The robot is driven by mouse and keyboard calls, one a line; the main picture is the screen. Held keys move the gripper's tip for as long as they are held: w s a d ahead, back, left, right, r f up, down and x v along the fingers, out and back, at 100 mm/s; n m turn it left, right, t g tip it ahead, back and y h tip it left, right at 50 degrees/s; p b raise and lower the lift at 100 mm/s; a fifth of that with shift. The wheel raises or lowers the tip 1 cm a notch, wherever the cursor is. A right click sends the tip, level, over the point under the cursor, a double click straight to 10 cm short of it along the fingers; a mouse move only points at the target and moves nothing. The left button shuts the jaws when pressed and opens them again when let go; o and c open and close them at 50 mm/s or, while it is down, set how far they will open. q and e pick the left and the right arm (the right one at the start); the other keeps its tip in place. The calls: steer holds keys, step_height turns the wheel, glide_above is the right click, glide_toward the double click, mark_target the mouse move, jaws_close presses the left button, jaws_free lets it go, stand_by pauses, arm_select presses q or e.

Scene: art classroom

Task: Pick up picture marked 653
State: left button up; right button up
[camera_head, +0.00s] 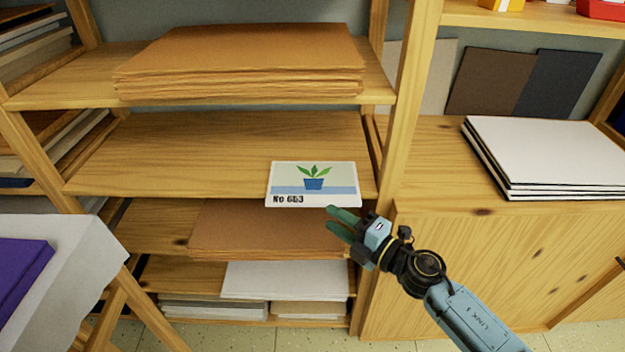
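The picture (315,179) is a small white card with a green plant in a blue pot, and its label looks like "No 653". It lies flat at the front right of a wooden shelf (200,150), near the shelf's front edge. My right gripper (338,219) is just in front of and slightly below the picture's front edge. Its two green fingers point left, with a narrow gap between them, and nothing shows between them. I see no contact with the picture for certain. My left gripper is not in view.
A brown board stack (240,60) fills the shelf above. Brown boards (255,230) and white sheets (285,280) lie on shelves below. A wooden post (408,90) stands right of the picture. White boards (550,150) lie on the right cabinet. A purple item (20,265) is at left.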

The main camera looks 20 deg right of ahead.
mark_target(307, 201)
steer(key=x, duration=0.8)
steer(key=shift+a+r, duration=0.15)
steer(key=shift+a, duration=0.15)
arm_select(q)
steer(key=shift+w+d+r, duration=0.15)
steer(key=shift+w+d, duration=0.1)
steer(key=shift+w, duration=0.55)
arm_select(e)
steer(key=shift+w+a, duration=0.1)
steer(key=shift+w, duration=0.15)
steer(key=shift+c, duration=0.3)
jaws_close()
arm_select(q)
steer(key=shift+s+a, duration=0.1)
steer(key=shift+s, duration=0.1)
